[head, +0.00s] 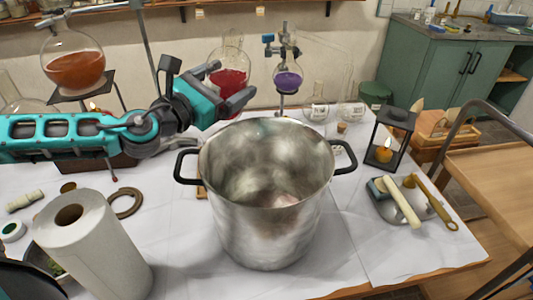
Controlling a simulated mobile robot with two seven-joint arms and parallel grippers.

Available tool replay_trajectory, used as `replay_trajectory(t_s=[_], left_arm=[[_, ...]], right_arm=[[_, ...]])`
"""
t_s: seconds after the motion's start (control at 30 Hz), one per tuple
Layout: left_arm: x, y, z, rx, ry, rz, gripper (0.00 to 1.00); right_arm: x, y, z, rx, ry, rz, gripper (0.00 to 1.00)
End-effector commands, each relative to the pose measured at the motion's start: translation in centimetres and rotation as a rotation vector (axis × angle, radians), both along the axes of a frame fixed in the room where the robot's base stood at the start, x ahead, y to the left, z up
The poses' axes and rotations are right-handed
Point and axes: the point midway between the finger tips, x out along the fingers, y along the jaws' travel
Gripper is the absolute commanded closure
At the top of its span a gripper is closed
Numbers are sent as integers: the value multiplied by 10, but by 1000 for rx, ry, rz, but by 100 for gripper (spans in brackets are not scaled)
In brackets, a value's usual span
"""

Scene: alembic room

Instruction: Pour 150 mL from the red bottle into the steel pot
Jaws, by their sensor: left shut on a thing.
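The steel pot (265,225) stands upright on the white-covered table, open at the top, with black handles at both sides. A pinkish patch shows low inside it; I cannot tell whether it is liquid or reflection. The red bottle (229,78) is a clear round glass vessel with red liquid, behind the pot's back left rim. It looks about upright. My left gripper (232,88) is shut on the red bottle, one finger in front at its right and one at its upper left. The bottle's lower part is hidden by the gripper. My right gripper is not in view.
A flask of purple liquid (288,78) stands on a stand behind the pot. A flask of orange liquid (75,70) is at the back left. A paper roll (100,255) stands front left. A candle lantern (388,140) and a dish with tools (405,206) are at the right.

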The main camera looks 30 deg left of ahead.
Motion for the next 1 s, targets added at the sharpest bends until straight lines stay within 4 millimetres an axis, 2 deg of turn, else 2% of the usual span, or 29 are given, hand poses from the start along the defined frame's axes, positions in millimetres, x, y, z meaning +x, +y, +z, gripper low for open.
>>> replay_trajectory(t_s=[0.03,0.33,0.63,0.73,0.87,1.0], left_arm=[[0,0,4,23,-17,1,74],[0,-2,-4,164,-72,2,74],[-2,-5,9,303,-125,2,74],[-1,-3,-4,352,-141,3,74],[0,-1,-11,411,-166,3,74],[0,-1,-7,432,-175,3,74]], right_arm=[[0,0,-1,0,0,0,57],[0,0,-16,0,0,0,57],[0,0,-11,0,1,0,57],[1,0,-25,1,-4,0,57],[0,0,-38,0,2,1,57],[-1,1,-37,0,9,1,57]])
